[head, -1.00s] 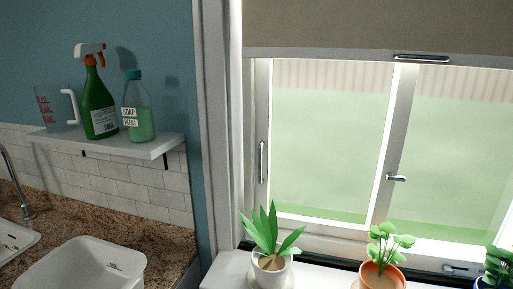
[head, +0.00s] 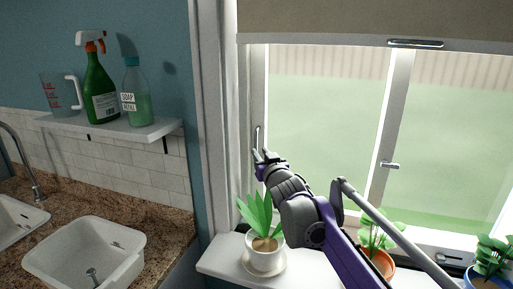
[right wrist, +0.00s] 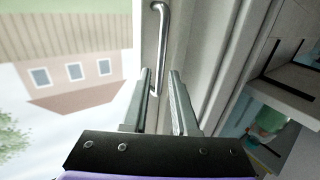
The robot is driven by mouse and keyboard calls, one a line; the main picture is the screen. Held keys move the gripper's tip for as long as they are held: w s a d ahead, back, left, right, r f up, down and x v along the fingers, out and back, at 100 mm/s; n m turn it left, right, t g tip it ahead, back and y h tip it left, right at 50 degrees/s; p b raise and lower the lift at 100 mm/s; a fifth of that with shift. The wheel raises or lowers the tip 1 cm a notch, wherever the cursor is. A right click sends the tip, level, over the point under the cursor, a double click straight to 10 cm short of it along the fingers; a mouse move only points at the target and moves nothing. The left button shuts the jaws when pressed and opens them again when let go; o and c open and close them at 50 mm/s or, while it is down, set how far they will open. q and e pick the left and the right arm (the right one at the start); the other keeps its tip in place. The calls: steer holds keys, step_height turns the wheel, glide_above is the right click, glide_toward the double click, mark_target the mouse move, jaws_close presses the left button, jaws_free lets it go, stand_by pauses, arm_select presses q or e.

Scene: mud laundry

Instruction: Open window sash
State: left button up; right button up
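The window sash (head: 258,95) has a pale frame at the left of the window, with a vertical metal pull handle (head: 257,137) on its side rail. The handle also shows in the right wrist view (right wrist: 160,45), beyond and between the fingertips. My right gripper (head: 265,155) is at the lower part of the handle in the head view. In the right wrist view its two fingers (right wrist: 160,75) are apart, with the handle's lower end between or just behind them; I cannot tell whether they touch it. My left gripper is not in view.
A potted plant (head: 265,260) stands on the sill (head: 218,262) below my right arm. An orange pot (head: 380,262) and a blue pot (head: 480,282) stand farther right. A second handle (head: 390,165) is on the middle post. A blind (head: 330,20) hangs above.

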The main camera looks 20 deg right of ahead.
mark_target(256, 147)
steer(key=shift+w, duration=1.95)
steer(key=shift+c, duration=0.4)
jaws_close()
